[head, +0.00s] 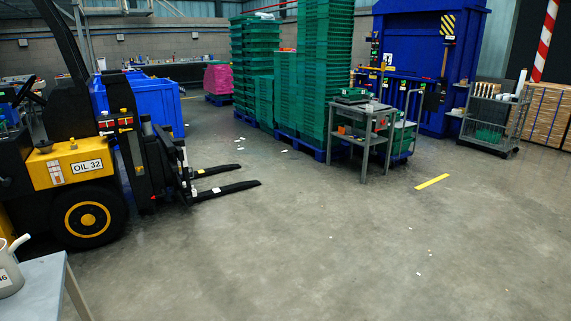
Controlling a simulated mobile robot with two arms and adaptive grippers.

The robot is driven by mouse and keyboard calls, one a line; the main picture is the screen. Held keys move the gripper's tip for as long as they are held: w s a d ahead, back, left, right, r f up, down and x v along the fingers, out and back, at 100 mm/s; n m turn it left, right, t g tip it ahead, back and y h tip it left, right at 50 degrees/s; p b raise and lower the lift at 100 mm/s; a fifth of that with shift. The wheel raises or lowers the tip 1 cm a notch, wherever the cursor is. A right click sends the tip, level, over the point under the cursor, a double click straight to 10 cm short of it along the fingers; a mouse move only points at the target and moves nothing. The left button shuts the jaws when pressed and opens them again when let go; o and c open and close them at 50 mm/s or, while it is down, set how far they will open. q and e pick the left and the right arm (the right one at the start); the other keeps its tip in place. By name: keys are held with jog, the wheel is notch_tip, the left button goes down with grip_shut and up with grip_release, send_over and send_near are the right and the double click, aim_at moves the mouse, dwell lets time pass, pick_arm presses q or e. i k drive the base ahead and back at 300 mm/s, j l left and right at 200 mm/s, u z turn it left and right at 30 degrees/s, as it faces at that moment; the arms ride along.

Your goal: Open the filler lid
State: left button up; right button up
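A yellow and black forklift (75,160) stands at the left with its two dark forks (225,188) low over the floor, pointing right. Its yellow side carries a white label (87,165) reading "OIL 32". A small dark round part (45,148) sits on top of the yellow body and may be the filler lid; it is too small to tell whether it is open or shut. A pale can with a spout (9,270) stands on a grey table at the bottom left, its label partly cut off. Neither gripper is in view.
The grey table (42,273) cuts into the lower left corner. Stacks of green crates (325,75) stand at the back middle, with a grey cart (363,125) beside them. A blue machine (425,50) and wheeled rack (495,120) stand back right. The central floor is mostly clear, with small white scraps.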

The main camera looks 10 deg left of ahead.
aim_at(43, 144)
jog(key=i+j+u, duration=0.1)
jog(key=i+u, duration=0.2)
jog(key=i, duration=0.2)
jog(key=i+u, duration=0.3)
jog(key=i, duration=0.2)
jog(key=i+l+u, duration=0.25)
jog(key=i, duration=0.25)
jog(key=i+l+u, duration=0.3)
jog(key=i, duration=0.2)
jog(key=i+j+u, duration=0.1)
jog(key=i+u, duration=0.15)
jog(key=i, duration=0.7)
jog(key=i+u, duration=0.3)
jog(key=i, duration=0.6)
